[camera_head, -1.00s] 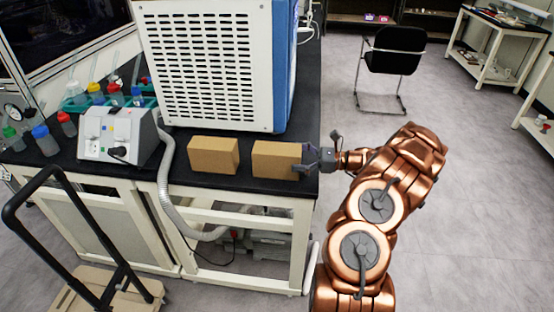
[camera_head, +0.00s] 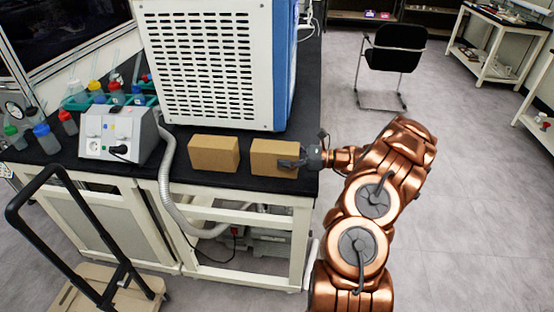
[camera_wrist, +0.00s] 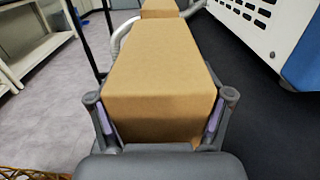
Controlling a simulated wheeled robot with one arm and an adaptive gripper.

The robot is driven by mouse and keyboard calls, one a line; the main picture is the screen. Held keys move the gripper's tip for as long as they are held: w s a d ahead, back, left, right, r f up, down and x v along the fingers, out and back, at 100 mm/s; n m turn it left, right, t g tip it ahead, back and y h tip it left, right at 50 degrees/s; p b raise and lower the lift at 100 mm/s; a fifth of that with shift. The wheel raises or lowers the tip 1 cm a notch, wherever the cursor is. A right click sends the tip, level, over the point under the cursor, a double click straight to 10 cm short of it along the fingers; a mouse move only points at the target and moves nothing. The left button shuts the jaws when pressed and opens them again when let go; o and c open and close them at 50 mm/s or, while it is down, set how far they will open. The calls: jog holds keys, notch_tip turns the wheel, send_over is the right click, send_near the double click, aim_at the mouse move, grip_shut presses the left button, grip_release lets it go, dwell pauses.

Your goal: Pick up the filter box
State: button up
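Two plain brown boxes lie on the black bench top. The right box (camera_head: 272,150) is at the bench's right end, and the left box (camera_head: 213,154) is a short gap away. My gripper (camera_head: 297,158) reaches in from the right, around the right end of the right box. One finger lies along the front face. In the wrist view the right box (camera_wrist: 160,75) sits between my two fingers, one close on each side. I cannot tell if the pads touch it. The left box (camera_wrist: 159,9) shows beyond it. No label shows which is the filter box.
A large white and blue machine (camera_head: 215,65) stands just behind the boxes. A grey control unit (camera_head: 117,136) with a hose (camera_head: 166,185) is to the left, with several bottles beyond. A trolley (camera_head: 90,275) stands in front. The floor to the right is open.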

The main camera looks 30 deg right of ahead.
jog(key=c, duration=0.6)
jog(key=shift+r, duration=0.15)
